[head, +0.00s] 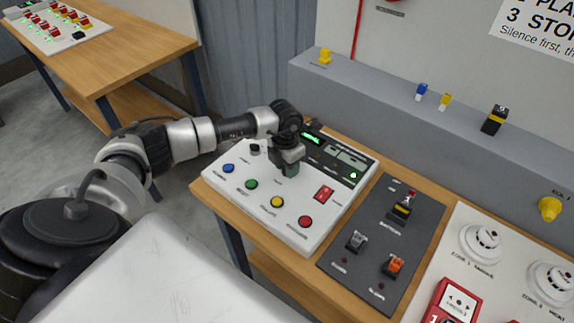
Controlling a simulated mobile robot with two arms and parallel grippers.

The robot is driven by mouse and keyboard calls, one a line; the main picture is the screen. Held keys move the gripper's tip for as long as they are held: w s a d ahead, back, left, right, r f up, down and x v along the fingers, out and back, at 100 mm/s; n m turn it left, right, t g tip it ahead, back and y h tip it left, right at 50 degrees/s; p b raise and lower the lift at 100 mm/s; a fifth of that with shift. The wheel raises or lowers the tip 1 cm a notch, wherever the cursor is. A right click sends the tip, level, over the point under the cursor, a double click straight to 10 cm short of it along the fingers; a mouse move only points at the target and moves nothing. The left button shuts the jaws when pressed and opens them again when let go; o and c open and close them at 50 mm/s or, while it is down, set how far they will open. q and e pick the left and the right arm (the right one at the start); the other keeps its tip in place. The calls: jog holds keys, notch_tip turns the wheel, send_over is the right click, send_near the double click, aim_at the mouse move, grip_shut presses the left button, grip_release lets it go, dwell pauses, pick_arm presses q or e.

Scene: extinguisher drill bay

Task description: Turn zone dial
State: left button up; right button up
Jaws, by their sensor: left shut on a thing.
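The white control panel (273,212) lies on the wooden bench, with a lit green display at its back edge. My left gripper (289,170) points down over the middle of the panel, shut on what appears to be the zone dial. The fingers hide the dial, so its pointer and setting cannot be read. A small black knob (255,149) stands apart to the left of the gripper. My right gripper is not in view.
Blue, green, yellow and red buttons (305,221) line the panel's front, with a red switch (324,193) nearby. A dark switch plate (375,262) and white detectors (481,241) are to the right. A grey ledge (400,120) runs behind.

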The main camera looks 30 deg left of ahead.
pick_arm(q)
jog(key=shift+n, duration=0.4)
jog(key=n, duration=0.3)
jog(key=shift+n, duration=0.4)
jog(key=n, duration=0.4)
jog(key=shift+d+n+b, duration=0.1)
jog(key=shift+n+b, duration=0.2)
jog(key=n, duration=0.4)
jog(key=shift+r+t, duration=0.1)
jog(key=shift+t, duration=0.2)
jog(key=n, duration=0.4)
jog(key=shift+n, duration=0.3)
jog(key=shift+w, duration=0.1)
jog(key=o, duration=0.9)
